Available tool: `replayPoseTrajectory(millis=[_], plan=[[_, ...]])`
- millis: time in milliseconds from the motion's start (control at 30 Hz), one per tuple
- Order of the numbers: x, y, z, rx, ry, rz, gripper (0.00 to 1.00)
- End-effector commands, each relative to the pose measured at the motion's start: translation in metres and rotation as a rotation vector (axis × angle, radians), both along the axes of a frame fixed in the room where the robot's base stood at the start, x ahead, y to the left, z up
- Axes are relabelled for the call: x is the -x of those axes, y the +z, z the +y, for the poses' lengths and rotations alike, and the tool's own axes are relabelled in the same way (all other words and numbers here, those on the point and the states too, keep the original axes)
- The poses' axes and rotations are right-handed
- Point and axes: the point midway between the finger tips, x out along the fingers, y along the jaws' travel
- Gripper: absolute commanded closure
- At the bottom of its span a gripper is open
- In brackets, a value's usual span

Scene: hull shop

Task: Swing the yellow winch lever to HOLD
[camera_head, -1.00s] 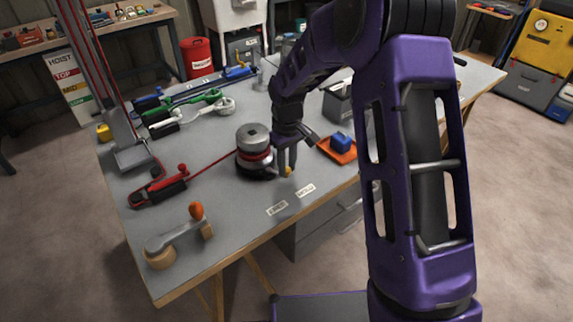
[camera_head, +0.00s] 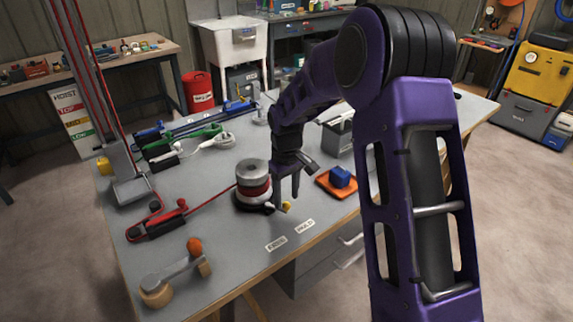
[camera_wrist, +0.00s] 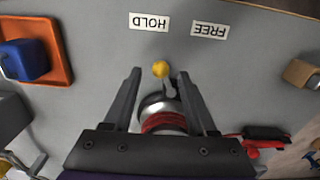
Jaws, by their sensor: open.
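The winch (camera_head: 253,182) is a grey and red drum on the bench, with a red rope running to it. Its lever ends in a yellow knob (camera_head: 286,205), also seen in the wrist view (camera_wrist: 160,69). The knob points more toward the HOLD label (camera_wrist: 149,21) than the FREE label (camera_wrist: 209,29), with a gap of bench before the labels. My gripper (camera_wrist: 159,74) is open. Its fingers stand on either side of the knob in the wrist view, with visible gaps and no contact. Their height over the knob is hard to judge.
An orange tray (camera_head: 323,183) with a blue block (camera_head: 340,177) lies right of the gripper. A red rope clutch (camera_head: 160,224) and a wooden-ended crank handle (camera_head: 180,279) lie at the left. The bench around the labels is clear.

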Motion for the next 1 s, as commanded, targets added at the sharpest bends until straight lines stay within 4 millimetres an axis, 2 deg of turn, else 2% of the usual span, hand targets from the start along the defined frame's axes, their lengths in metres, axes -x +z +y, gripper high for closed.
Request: replayPoseTrajectory(millis=[33, 300, 500, 700, 1000], plan=[[-0.001, 0.014, 0.000, -0.002, -0.001, -0.006, 0.43], [-0.001, 0.081, 0.000, 0.000, 0.000, -0.006, 0.43], [-0.001, 0.124, 0.000, -0.001, 0.000, -0.004, 0.43], [-0.001, 0.148, 0.000, 0.000, 0.000, -0.002, 0.43], [0.000, 0.154, 0.000, 0.000, 0.000, -0.001, 0.43]])
